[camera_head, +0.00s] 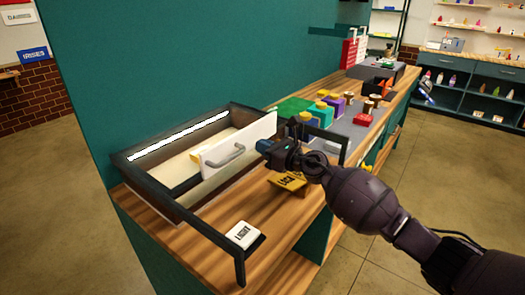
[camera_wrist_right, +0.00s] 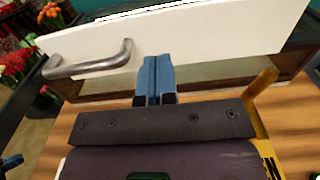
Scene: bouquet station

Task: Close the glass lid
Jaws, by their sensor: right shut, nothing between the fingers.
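A dark-framed case (camera_head: 122,160) stands on the wooden counter, with a bright strip along its back edge. A white panel (camera_head: 262,128) with a grey metal handle (camera_head: 226,157) stands tilted across the case; I cannot tell whether this is the glass lid. The panel (camera_wrist_right: 215,35) and handle (camera_wrist_right: 95,65) also show in the right wrist view. My right gripper (camera_head: 264,147) is at the panel's right part, its blue fingers (camera_wrist_right: 154,78) shut and empty, right of the handle. I cannot tell whether they touch the panel. My left gripper is not in view.
A dark bar frame (camera_head: 200,227) rises over the counter's front. A white LIGHT button (camera_head: 241,234) sits there, and a yellow sign (camera_head: 288,181) lies below my right gripper. Coloured boxes (camera_head: 326,113) stand further along the counter. A teal wall (camera_head: 150,70) rises behind.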

